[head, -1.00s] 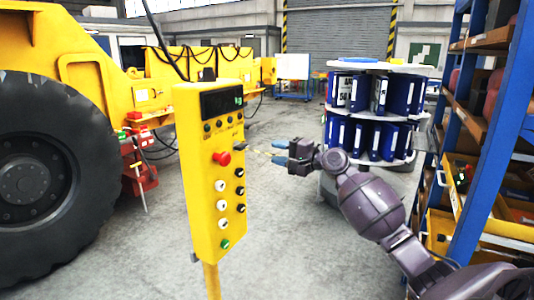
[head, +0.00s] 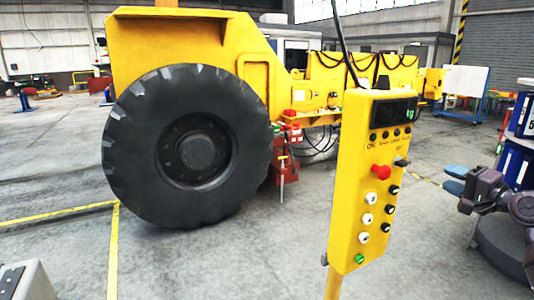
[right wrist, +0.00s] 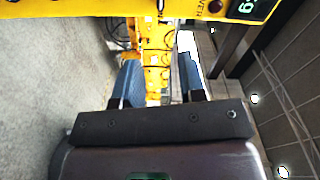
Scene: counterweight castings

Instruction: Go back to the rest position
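My right gripper (head: 456,179) shows at the right edge of the head view, with its blue fingers pointing left. In the right wrist view its two blue fingers (right wrist: 160,78) stand apart with nothing between them, so it is open and empty. The gripper is to the right of a yellow control box (head: 376,180) on a post. The box has a dark display, a red button and several white and black knobs. My left gripper is not in view.
A yellow vehicle (head: 200,42) with a big black tyre (head: 190,145) stands left of the control box. A round rack with blue binders (head: 518,160) is cut off at the right edge, close behind my right arm. Grey floor (head: 240,260) is open in front of the tyre.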

